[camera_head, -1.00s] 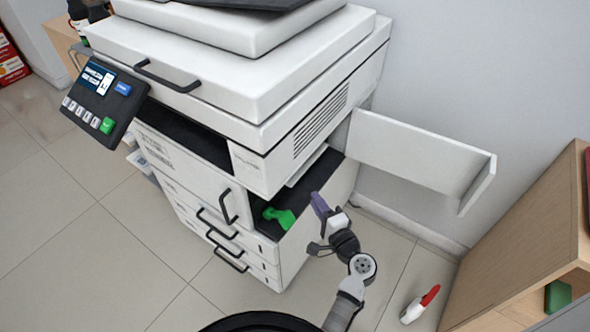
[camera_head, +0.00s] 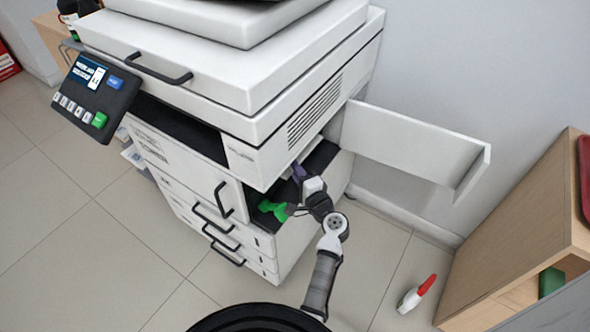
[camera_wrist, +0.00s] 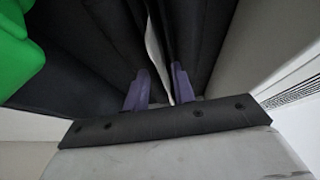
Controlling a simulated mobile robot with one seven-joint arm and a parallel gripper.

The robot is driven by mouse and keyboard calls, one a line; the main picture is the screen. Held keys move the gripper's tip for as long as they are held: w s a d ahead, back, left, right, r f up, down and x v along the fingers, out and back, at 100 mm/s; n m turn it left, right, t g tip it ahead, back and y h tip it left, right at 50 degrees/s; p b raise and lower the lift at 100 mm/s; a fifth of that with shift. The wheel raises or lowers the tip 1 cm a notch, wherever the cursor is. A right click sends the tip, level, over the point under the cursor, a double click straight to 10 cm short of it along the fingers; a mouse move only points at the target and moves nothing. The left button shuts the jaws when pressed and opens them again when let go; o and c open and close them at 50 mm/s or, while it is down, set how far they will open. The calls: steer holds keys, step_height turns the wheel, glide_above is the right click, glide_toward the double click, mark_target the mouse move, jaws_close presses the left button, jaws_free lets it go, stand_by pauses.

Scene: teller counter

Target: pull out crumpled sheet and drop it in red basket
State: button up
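My gripper (camera_head: 299,173) reaches into the open side bay of the white printer (camera_head: 190,165). In the wrist view its two purple fingers (camera_wrist: 160,72) are apart. A thin white strip (camera_wrist: 154,48), which looks like the edge of the crumpled sheet, stands between dark rollers just ahead of the fingers and runs down into the gap between them. Whether the fingers touch it cannot be told. In the head view the arm and the bay partly hide this spot. A dark red object (camera_head: 584,178), cut off at the right edge, may be the red basket.
A green lever (camera_head: 272,209) sits left of my gripper, also large in the wrist view (camera_wrist: 18,50). The open side door (camera_head: 415,145) sticks out to the right. A wooden cabinet (camera_head: 510,235) stands at right. A white, red-tipped item (camera_head: 416,294) lies on the floor.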

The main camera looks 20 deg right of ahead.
jaws_close()
steer(key=shift+r, duration=0.1)
stand_by(0.3)
steer(key=s+d+b, duration=0.1)
steer(key=s+d, duration=0.7)
steer(key=s, duration=0.2)
steer(key=shift+s+d+b, duration=0.15)
steer(key=shift+s+b, duration=0.2)
steer(key=shift+b, duration=0.05)
stand_by(1.0)
